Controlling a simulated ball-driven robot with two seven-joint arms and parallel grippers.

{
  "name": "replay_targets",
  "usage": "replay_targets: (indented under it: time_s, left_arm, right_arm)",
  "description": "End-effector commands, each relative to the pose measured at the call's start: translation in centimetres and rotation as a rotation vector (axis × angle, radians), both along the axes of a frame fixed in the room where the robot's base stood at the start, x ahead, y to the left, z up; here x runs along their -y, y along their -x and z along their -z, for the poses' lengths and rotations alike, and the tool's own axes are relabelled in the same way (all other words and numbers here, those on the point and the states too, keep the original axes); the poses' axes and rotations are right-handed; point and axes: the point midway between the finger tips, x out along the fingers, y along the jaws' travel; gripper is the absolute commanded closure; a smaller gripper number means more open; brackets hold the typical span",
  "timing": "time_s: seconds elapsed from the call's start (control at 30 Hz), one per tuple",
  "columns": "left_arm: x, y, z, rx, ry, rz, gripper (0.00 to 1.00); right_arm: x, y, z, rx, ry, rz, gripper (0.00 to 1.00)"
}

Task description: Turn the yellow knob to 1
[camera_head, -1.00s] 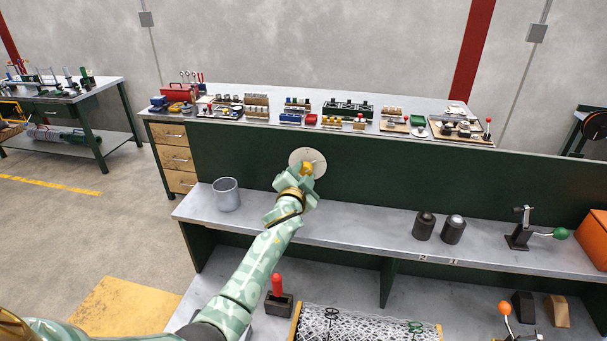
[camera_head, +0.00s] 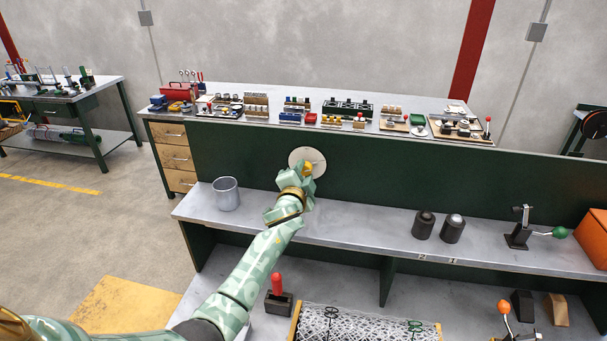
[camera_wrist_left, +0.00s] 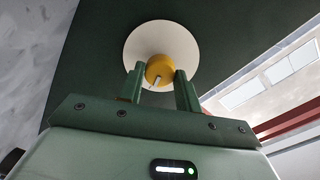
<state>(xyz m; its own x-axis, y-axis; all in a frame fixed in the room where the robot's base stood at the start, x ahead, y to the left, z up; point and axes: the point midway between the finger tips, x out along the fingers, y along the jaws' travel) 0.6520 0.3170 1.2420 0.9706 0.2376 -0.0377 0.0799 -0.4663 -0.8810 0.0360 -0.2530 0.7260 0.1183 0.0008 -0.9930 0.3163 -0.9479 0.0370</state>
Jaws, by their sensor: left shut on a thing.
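The yellow knob (camera_wrist_left: 159,69) sits at the middle of a round pale dial plate (camera_wrist_left: 137,43) on the dark green back panel. In the head view the dial plate (camera_head: 318,158) shows above the shelf, and the knob (camera_head: 307,168) is mostly hidden behind my gripper. My left gripper (camera_wrist_left: 161,84) is shut on the knob, one green finger on each side of it in the wrist view. A light pointer mark shows on the knob's face. Numbers on the dial are too small to read. My right gripper is not in view.
A grey metal cup (camera_head: 226,194) stands on the shelf (camera_head: 340,228) to the left of my arm. Two dark cylinders (camera_head: 424,225) and a clamp with a green-ended lever (camera_head: 521,230) stand to the right. The shelf between my arm and the cylinders is clear.

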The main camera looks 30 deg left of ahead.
Motion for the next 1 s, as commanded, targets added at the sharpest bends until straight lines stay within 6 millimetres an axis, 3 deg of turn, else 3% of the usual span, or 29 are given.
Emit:
replay_targets:
  time_s: [0.03, 0.07, 0.13, 0.43, 0.57, 1.0]
  left_arm:
    - [-0.1, 0.0, 0.1, -0.003, -0.002, -0.002, 0.89]
    - [-0.1, 0.0, 0.1, -0.003, -0.002, -0.002, 0.64]
    - [-0.1, 0.0, 0.1, -0.003, -0.002, -0.002, 0.44]
    - [0.0, 0.1, 0.0, -0.001, 0.0, 0.0, 0.44]
    - [0.3, 1.3, 0.0, -0.002, -0.002, -0.001, 0.44]
    - [2.9, 12.1, -0.2, -0.003, 0.002, 0.0, 0.44]
  right_arm:
    - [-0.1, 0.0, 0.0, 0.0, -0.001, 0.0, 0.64]
    - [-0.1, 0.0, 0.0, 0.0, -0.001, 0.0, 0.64]
    - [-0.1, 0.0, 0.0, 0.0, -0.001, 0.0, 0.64]
    - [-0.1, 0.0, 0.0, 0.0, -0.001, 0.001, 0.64]
    - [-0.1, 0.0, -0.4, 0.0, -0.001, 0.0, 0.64]
    - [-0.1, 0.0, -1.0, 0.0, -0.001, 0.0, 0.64]
